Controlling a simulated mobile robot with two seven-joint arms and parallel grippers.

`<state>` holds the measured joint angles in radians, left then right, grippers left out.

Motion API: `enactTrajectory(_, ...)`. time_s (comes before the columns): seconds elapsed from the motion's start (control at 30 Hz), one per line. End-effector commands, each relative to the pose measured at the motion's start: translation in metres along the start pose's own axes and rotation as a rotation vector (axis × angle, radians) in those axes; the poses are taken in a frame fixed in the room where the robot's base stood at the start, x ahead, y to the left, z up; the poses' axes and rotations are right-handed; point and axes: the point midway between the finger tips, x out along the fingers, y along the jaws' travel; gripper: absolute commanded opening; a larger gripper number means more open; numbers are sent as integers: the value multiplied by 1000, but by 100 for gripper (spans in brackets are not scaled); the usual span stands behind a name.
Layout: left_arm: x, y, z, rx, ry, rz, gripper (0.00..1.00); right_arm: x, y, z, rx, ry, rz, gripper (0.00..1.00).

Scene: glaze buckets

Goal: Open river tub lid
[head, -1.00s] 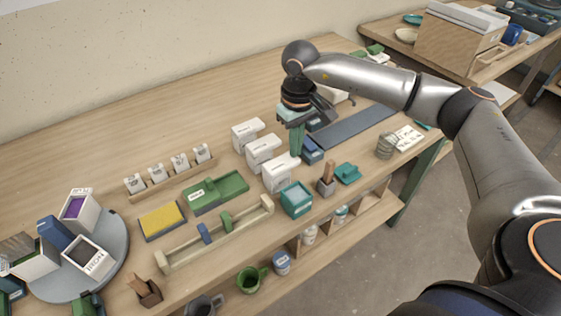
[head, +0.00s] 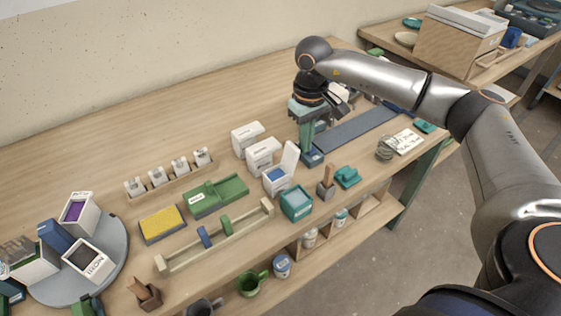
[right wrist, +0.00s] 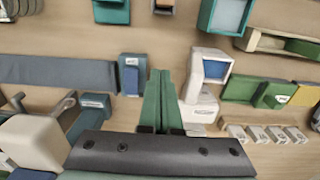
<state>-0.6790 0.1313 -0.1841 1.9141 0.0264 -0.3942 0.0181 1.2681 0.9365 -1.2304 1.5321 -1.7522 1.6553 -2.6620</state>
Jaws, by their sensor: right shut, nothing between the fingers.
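A white tub (head: 277,181) with blue inside stands at the near end of a row of white tubs; I cannot read its label. Its white lid (head: 290,158) is up, standing steeply at the tub's right side. The open tub also shows in the right wrist view (right wrist: 215,68), with the lid edge (right wrist: 193,80) on its left. My right gripper (head: 306,147) points down just right of the raised lid, apart from it in the head view. Its green fingers (right wrist: 160,76) are together and empty. My left gripper is not in view.
Two other white tubs (head: 262,151) (head: 246,134) stand behind with lids down. A teal box (head: 297,203) is just in front. A small blue box (head: 312,158) stands by the right fingertips, with a long blue-grey mat (head: 355,128) beyond. Bare table lies at the back left.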

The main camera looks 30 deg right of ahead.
Motion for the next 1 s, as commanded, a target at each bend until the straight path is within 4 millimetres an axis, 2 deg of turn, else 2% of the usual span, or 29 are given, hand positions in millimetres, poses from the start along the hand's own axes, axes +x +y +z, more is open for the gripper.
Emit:
enactTrajectory(0.17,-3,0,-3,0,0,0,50,-6,2,0,0,0,0,0)
enactTrajectory(0.7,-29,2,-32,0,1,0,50,-59,1,0,-1,1,0,0)
enactTrajectory(1.0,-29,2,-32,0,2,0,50,-61,1,0,-1,-1,0,0)
